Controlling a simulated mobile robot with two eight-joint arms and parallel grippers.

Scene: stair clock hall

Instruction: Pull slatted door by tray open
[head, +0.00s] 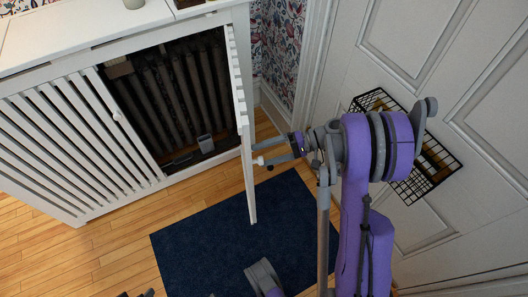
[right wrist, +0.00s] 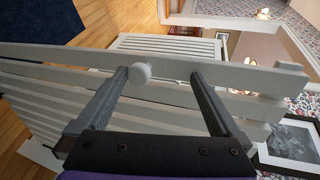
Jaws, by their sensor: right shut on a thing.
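The slatted door (head: 238,85) is white and stands swung out from the radiator cover (head: 60,65), seen nearly edge-on in the head view. Its slats (right wrist: 60,75) fill the right wrist view. Its round white knob (head: 260,161) is at my right gripper (head: 272,154); in the right wrist view the knob (right wrist: 140,71) is between the fingers, close to the left one. My right gripper is shut on the knob, though the fingers look well apart there. A dark tray corner (head: 188,4) shows on the cover's top. Small dark tips at the bottom edge may be my left gripper.
The other slatted door (head: 75,130) is closed. A dark radiator (head: 175,95) and a small grey box (head: 205,143) show in the opening. A blue mat (head: 215,240) lies on the wooden floor. A black wire basket (head: 430,165) hangs on the white panelled door at right.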

